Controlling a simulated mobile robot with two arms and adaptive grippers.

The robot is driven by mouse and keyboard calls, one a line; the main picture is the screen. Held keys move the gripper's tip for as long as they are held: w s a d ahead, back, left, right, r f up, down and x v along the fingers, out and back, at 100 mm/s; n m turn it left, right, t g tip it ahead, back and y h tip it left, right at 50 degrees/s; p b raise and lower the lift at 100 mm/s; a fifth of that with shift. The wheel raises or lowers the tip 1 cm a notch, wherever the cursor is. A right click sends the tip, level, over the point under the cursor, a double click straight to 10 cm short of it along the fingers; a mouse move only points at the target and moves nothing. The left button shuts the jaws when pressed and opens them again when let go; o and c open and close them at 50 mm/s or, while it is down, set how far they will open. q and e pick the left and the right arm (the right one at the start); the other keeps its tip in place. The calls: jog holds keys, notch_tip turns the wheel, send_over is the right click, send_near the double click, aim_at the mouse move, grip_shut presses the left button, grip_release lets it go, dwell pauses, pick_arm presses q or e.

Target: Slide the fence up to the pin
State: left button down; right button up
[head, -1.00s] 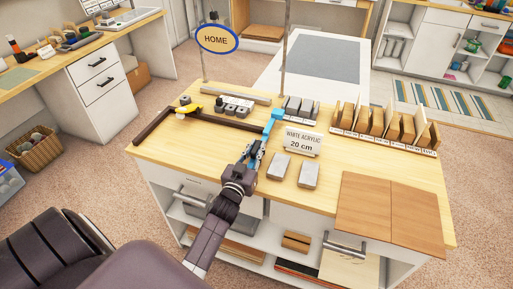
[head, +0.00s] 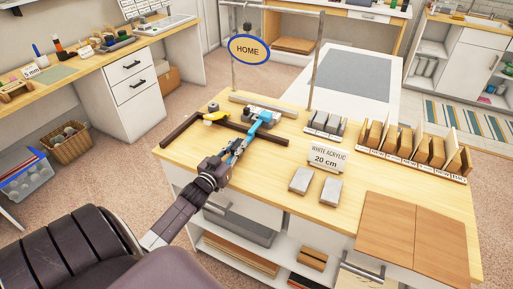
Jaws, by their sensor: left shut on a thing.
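The blue fence (head: 263,121) sits across the long dark brown rail (head: 278,138) on the wooden worktop, with bare rail on both sides of it. My left gripper (head: 236,149) is shut on the near end of the fence. A yellow piece (head: 215,116) lies at the rail's left end, near the corner with a second brown bar (head: 180,130). A dark knob (head: 212,106) stands just behind it. I cannot tell for certain which small part is the pin. A gap of rail lies between the fence and the yellow piece. My right gripper is not in view.
Further right are more grey blocks (head: 325,125), the "20 cm" card (head: 325,158), two loose grey blocks (head: 301,180) and a rack of boards (head: 411,150). A HOME sign (head: 249,49) hangs behind.

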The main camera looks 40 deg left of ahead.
pick_arm(q)
jog(key=shift+s+a, duration=0.25)
jog(key=shift+a, duration=0.8)
jog(key=shift+s+a, duration=0.25)
jog(key=shift+a, duration=0.8)
jog(key=c, duration=1.8)
grip_release()
jog(key=shift+c, duration=0.2)
jog(key=shift+s+d, duration=0.15)
jog(key=shift+s, duration=0.15)
jog(key=v, duration=1.1)
jog(key=shift+s, duration=0.25)
